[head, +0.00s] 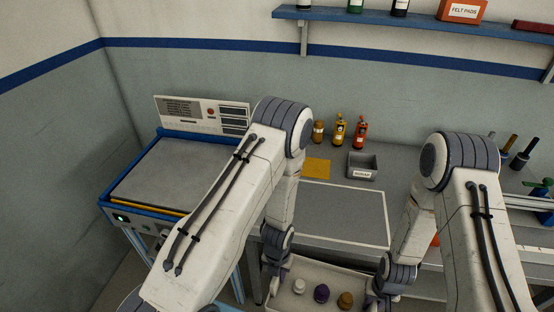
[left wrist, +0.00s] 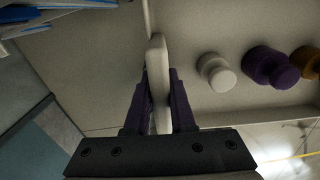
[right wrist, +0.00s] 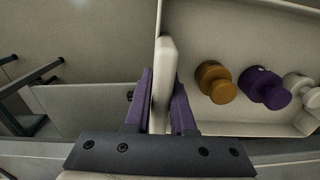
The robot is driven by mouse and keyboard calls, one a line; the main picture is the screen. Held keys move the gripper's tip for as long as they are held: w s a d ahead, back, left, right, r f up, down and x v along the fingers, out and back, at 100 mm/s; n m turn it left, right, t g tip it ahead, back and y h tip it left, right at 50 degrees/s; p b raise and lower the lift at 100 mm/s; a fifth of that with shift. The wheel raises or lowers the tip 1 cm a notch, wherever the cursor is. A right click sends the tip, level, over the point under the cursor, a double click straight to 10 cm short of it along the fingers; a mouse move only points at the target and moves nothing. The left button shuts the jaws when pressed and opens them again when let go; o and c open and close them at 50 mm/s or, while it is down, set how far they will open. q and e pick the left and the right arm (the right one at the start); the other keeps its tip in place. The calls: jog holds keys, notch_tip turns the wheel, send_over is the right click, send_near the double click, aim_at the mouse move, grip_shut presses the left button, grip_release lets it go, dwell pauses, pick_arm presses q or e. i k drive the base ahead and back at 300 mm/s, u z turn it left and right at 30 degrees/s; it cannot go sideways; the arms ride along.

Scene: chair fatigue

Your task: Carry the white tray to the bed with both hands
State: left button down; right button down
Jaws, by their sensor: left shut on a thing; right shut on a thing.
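The white tray (head: 318,272) is low in front of the workbench in the head view, with a white knob-like piece (head: 299,286), a purple one (head: 321,293) and an orange-brown one (head: 345,300) standing in it. My left gripper (left wrist: 160,92) is shut on the tray's left wall, and my right gripper (right wrist: 163,92) is shut on its right wall. The pieces also show inside the tray in both wrist views. My forearms hide parts of the tray's ends in the head view. The bed (head: 180,172), a grey plate in a blue frame, stands at the left, its top bare.
The workbench (head: 400,200) carries a grey mat (head: 345,212), a yellow sheet (head: 316,168), a small labelled grey bin (head: 362,166) and several bottles (head: 339,130). A control panel (head: 200,113) stands behind the bed. A shelf (head: 400,20) runs above.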

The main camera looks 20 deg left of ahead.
aim_at(188, 174)
jog(key=z, duration=2.45)
jog(key=k, duration=1.85)
jog(key=u, duration=2.65)
